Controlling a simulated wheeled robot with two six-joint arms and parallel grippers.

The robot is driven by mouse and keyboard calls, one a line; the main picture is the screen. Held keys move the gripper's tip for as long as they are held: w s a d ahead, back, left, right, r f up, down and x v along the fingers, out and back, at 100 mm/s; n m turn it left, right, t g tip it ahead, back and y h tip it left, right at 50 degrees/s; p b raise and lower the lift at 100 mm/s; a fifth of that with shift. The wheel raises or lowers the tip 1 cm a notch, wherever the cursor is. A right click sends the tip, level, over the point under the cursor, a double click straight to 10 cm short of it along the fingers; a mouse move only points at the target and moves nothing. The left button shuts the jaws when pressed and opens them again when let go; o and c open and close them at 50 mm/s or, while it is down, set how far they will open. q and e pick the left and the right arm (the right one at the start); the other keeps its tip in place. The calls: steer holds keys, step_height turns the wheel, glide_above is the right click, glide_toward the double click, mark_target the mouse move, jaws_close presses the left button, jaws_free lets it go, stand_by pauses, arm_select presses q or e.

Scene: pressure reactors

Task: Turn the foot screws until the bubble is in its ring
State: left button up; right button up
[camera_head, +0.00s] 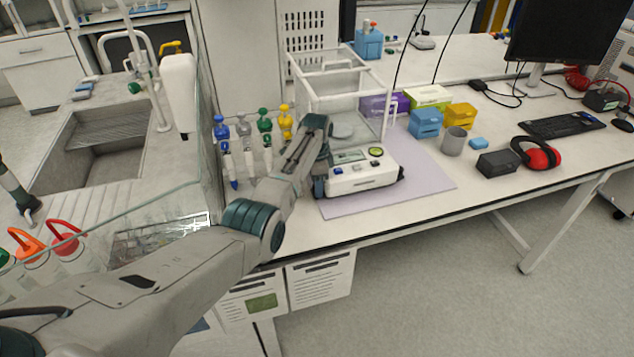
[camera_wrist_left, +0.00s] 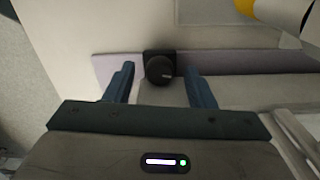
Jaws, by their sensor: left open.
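A white balance (camera_head: 362,178) with a clear draft shield (camera_head: 340,85) stands on a lilac mat (camera_head: 430,170). A round green level (camera_head: 376,151) sits on its top front; the bubble is too small to place against its ring. A black foot screw (camera_head: 402,173) shows at the balance's front right. In the left wrist view, a round black foot screw knob (camera_wrist_left: 160,70) lies between the two open fingers of my left gripper (camera_wrist_left: 160,84), with gaps on both sides. My right gripper is not in view.
A rack of pipettes (camera_head: 248,135) stands just left of the balance. A grey cup (camera_head: 453,141), a black box (camera_head: 497,163) and red ear muffs (camera_head: 537,153) stand to the right. The bench's front edge is close to the mat.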

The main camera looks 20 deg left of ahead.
arm_select(q)
step_height(320, 180, up, 11)
steer(key=b, duration=0.2)
steer(key=shift+f, duration=0.1)
